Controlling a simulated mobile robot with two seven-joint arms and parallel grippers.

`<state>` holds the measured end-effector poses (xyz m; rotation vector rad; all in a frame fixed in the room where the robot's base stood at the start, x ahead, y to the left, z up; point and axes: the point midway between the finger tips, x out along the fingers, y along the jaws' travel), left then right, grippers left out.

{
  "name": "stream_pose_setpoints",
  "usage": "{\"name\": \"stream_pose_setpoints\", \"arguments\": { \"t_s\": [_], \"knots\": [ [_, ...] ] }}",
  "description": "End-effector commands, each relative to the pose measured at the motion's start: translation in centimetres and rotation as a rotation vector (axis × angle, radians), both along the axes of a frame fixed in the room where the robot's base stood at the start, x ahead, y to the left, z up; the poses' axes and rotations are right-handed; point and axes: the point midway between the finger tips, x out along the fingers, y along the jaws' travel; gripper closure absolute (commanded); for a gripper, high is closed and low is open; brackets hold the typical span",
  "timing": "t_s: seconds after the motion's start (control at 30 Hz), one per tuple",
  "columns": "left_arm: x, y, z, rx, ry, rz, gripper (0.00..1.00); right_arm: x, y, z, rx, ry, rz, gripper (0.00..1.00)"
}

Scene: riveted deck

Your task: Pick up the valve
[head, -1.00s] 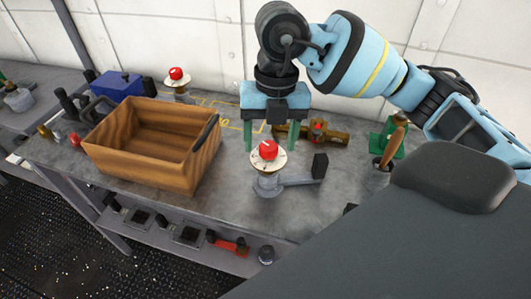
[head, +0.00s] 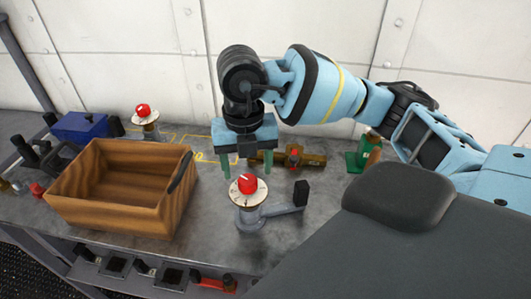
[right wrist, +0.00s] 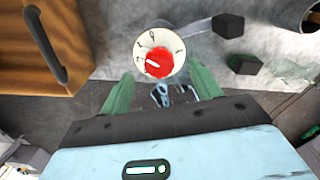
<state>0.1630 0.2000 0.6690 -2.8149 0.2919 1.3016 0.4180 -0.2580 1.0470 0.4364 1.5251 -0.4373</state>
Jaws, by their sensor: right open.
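A valve with a red knob on a round white dial (head: 247,190) stands upright on the grey bench, with a grey body and a side lever ending in a black block. It also shows in the right wrist view (right wrist: 158,63). A brass valve (head: 312,160) with a red part on top lies behind it, partly hidden by my gripper. My right gripper (head: 246,172) is open and empty, pointing down, its green fingers just behind and above the red knob in the head view. In the right wrist view the fingers spread on either side below the dial. My left gripper is out of view.
A wooden crate (head: 120,212) with a black handle stands left of the dial valve. A blue box (head: 80,127) and a second red-knobbed dial (head: 143,112) are behind it. A green holder (head: 354,162) stands at right. The bench's front edge is close, with a lower shelf beneath.

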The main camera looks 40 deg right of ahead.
Motion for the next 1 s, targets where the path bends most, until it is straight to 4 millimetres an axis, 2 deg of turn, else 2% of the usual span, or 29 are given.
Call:
{"name": "stream_pose_setpoints", "arguments": {
  "t_s": [0.23, 0.57, 1.0],
  "knots": [
    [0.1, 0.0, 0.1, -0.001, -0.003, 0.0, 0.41, -0.1, 0.1, -3.3, -0.001, 0.003, -0.001, 0.37],
    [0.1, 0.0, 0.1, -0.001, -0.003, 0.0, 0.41, 0.0, 0.2, -3.8, 0.001, 0.001, -0.001, 0.38],
    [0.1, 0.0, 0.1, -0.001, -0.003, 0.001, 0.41, 0.0, 0.2, -3.8, 0.001, 0.001, -0.001, 0.96]
  ]
}}
